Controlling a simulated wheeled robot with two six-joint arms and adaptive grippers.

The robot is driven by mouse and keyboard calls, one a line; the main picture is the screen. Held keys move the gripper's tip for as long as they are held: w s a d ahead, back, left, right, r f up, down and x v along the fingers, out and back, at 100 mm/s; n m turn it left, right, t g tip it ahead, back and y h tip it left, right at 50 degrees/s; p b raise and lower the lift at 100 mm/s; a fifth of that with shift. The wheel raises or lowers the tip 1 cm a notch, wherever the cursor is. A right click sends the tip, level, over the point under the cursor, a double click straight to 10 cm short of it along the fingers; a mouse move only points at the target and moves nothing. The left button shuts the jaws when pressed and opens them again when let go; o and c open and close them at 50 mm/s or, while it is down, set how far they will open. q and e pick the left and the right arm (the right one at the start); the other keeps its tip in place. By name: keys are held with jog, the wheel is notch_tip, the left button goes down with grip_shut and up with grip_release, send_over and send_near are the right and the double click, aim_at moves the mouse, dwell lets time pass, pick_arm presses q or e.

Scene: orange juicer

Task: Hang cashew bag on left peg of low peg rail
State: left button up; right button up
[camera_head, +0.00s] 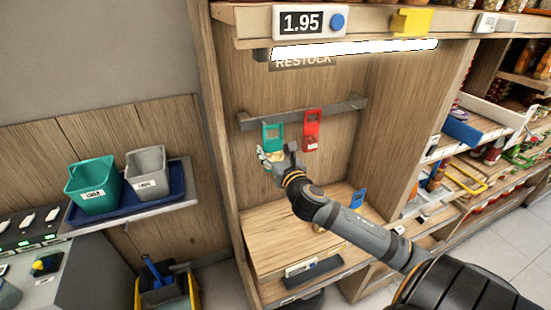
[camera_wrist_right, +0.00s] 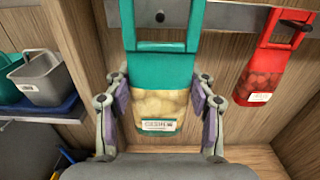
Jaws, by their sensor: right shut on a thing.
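The cashew bag (camera_head: 273,136), with a teal header and pale nuts, is upright in front of the left part of the low peg rail (camera_head: 345,106). My right gripper (camera_head: 277,158) is shut on the bag's lower part, with a finger on each side in the wrist view (camera_wrist_right: 162,95). The header's opening frames part of the rail, and a small dark round spot (camera_wrist_right: 160,16), perhaps the left peg's end, shows through it. I cannot tell whether the peg passes through. My left gripper is not in view.
A red bag (camera_head: 311,131) hangs on the rail just right of the cashew bag. A wooden shelf (camera_head: 275,240) lies below, and a lit lamp bar (camera_head: 350,48) is above. Teal (camera_head: 92,187) and grey (camera_head: 147,172) bins stand at left.

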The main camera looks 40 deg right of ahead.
jog(key=f+b+x, duration=0.1)
jog(key=x, duration=0.5)
jog(key=shift+w, duration=0.25)
dwell(0.3)
jog(key=shift+d+f, duration=0.1)
dwell(0.3)
jog(key=o, duration=1.2)
jog(key=shift+o, duration=0.2)
jog(key=shift+s, duration=0.1)
